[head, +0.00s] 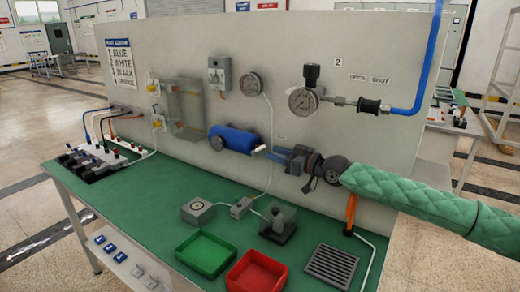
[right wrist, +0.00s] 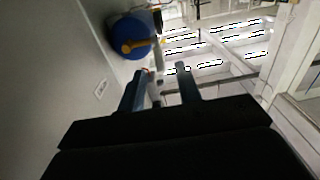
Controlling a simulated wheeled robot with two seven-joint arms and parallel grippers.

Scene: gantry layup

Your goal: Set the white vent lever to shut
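The white vent lever (head: 261,148) sticks out at the right end of the blue tank (head: 232,138) on the grey panel. In the right wrist view the tank's round blue end (right wrist: 127,37) carries a yellow part, and a pale bar that looks like the lever (right wrist: 159,56) shows beside it. My right gripper (head: 275,154) reaches in from the right, with its fingertips just right of the lever. In the right wrist view its fingers (right wrist: 160,78) are apart, with the pale bar beyond the gap between them. I cannot tell whether they touch it. My left gripper is not in view.
Gauges (head: 303,100) and a blue hose (head: 430,60) are on the panel above my right arm. On the green bench are a green tray (head: 207,272), a red tray (head: 281,284), a grey grate (head: 331,265) and small devices. Cables and connectors stand at the left.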

